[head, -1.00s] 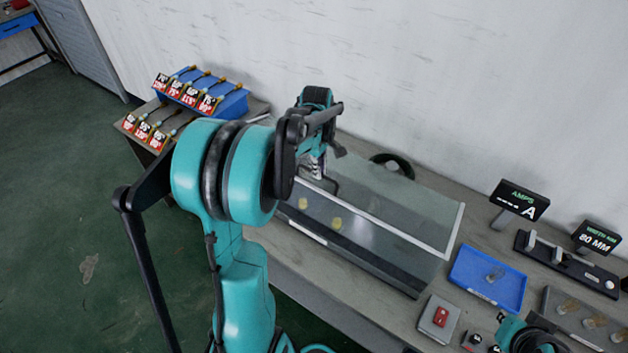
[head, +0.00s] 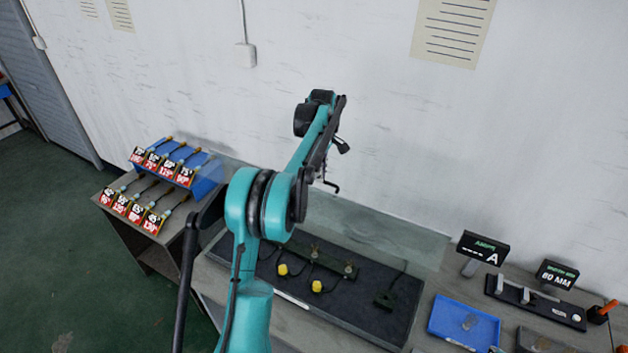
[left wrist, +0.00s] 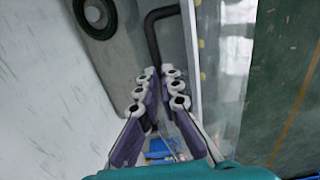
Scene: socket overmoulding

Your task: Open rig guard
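The rig guard (head: 385,232) is a clear panel, tilted up at the back of the rig in the head view. The rig's dark bed (head: 365,307) is uncovered in front of it and carries yellow-ended parts (head: 317,286) with leads. The guard's black bent handle (left wrist: 153,30) runs down between my left fingertips in the left wrist view. My left gripper (left wrist: 161,75) appears closed around this bar. In the head view my arm link largely hides the fingers. The handle's hooked end (head: 331,186) shows below them. My right gripper is out of view.
A blue tray (head: 437,325) and two black displays (head: 484,249) stand right of the rig. Blue racks (head: 205,180) with red-labelled tools stand on the left. The wall is close behind. A black round part (left wrist: 95,15) shows in the left wrist view.

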